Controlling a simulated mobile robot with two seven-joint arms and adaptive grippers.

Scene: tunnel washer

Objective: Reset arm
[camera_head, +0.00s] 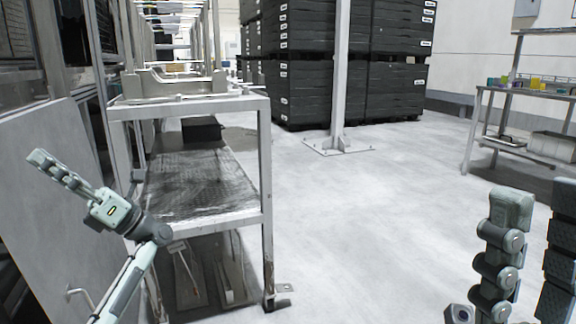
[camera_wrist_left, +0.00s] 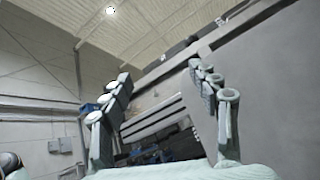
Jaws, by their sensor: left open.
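My left gripper (camera_head: 48,166) is raised at the left of the head view, beside the metal rack, with its fingers pointing up and left. In the left wrist view my left gripper (camera_wrist_left: 160,78) shows its two fingers spread wide, open, with nothing between them. My right gripper (camera_head: 537,205) is at the lower right edge of the head view, partly cut off. Its dark segmented fingers point up and stand apart, with floor showing between them and no object held.
A metal rack (camera_head: 264,180) with a mesh shelf stands close to my left gripper. A grey panel (camera_head: 50,190) leans behind it. Stacked black crates (camera_head: 345,90) and a post (camera_head: 340,80) stand at the back. A side table (camera_head: 472,130) is at right. The middle floor is clear.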

